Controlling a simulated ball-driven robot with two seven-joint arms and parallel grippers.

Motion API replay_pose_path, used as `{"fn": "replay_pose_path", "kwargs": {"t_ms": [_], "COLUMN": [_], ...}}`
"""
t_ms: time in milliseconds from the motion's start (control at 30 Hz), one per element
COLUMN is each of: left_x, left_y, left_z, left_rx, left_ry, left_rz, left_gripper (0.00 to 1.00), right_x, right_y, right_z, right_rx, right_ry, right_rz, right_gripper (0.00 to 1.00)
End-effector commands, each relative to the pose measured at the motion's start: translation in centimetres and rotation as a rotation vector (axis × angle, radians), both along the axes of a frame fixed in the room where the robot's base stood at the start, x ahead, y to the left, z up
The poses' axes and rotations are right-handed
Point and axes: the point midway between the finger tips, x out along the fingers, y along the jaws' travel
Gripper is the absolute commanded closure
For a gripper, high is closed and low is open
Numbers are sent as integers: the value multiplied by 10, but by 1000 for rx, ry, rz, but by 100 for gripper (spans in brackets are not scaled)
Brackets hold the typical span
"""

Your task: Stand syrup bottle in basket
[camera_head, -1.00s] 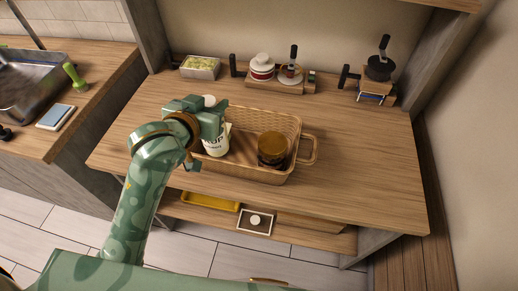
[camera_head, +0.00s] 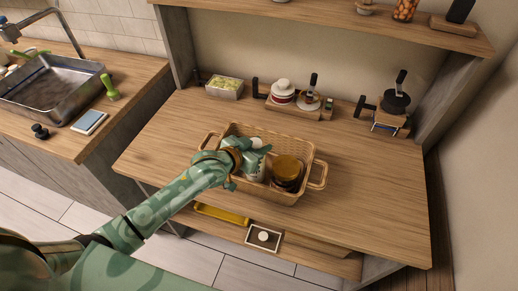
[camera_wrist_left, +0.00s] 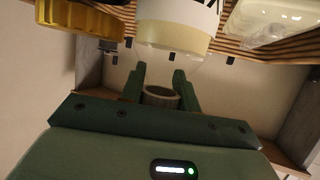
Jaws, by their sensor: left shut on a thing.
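The syrup bottle (camera_head: 256,173), white-labelled, is in the left half of the wicker basket (camera_head: 309,172), beside a dark jar (camera_head: 287,168) with a golden-brown lid. It looks about upright. My left gripper (camera_head: 248,154) is shut on its upper part and hides much of it; I cannot tell whether its base touches the basket floor. In the left wrist view, the bottle's pale body (camera_wrist_left: 175,35) shows above my left gripper (camera_wrist_left: 160,82), with a round cap-like end between the fingers. The jar's gold lid (camera_wrist_left: 80,17) is to its left. My right gripper is out of view.
Behind the basket stand a food tin (camera_head: 225,88), a wooden stand (camera_head: 292,107) with a red-and-white pot, and a black-topped grinder (camera_head: 396,102). The tabletop (camera_head: 375,180) right of the basket is clear. A shelf (camera_head: 400,27) overhangs the back.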

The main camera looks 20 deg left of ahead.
Motion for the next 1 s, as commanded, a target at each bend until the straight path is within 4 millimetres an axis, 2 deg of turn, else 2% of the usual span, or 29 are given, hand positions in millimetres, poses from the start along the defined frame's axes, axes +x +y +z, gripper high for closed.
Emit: {"fn": "replay_pose_path", "kwargs": {"t_ms": [100, 433, 467, 500, 533, 833, 1000], "left_x": [1, 1, 0, 0, 0, 0, -21], "left_y": [0, 0, 0, 0, 0, 0, 10], "left_z": [-7, -9, -10, -10, -10, -7, 3], "left_rx": [-1, -2, 0, 0, 0, 0, 0], "left_ry": [-4, -5, -2, -2, -2, -2, 0], "left_rz": [0, 0, 0, 0, 0, 0, 0], "left_gripper": [100, 100, 60, 49, 47, 47, 47], "right_x": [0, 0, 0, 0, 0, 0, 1], "right_y": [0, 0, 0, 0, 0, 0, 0], "right_z": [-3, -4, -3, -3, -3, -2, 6], "right_rx": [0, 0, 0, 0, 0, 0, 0], "right_ry": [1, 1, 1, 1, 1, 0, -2], "right_rz": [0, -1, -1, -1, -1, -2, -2], "right_gripper": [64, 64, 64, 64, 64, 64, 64]}}
